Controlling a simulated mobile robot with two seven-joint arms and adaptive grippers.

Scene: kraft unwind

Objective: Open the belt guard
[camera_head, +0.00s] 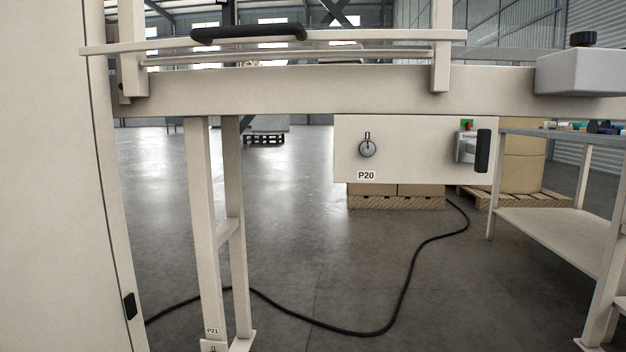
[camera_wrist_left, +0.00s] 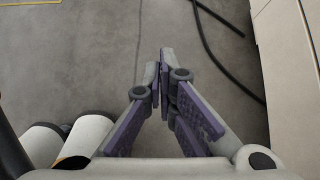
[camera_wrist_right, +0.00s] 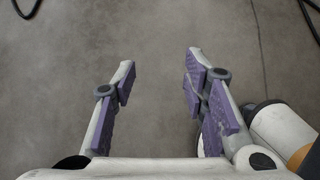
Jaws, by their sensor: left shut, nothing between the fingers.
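What looks like the belt guard (camera_head: 380,36) is a cream frame across the top of the head view, over a long cream machine beam (camera_head: 290,90). A black bar handle (camera_head: 248,33) sits on its upper left part. The picture's top edge cuts off what rises above it. Neither gripper shows in the head view. My left gripper (camera_wrist_left: 164,62) is shut and empty above bare floor in the left wrist view. My right gripper (camera_wrist_right: 160,64) is open and empty above bare floor in the right wrist view. The guard shows in neither wrist view.
A cream panel marked P20 (camera_head: 410,150) hangs under the beam, with a knob (camera_head: 366,148) and a black handle (camera_head: 482,151). A tall cream cabinet (camera_head: 50,180) stands left. A shelved table (camera_head: 540,232) stands right. A black cable (camera_head: 400,300) crosses the floor.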

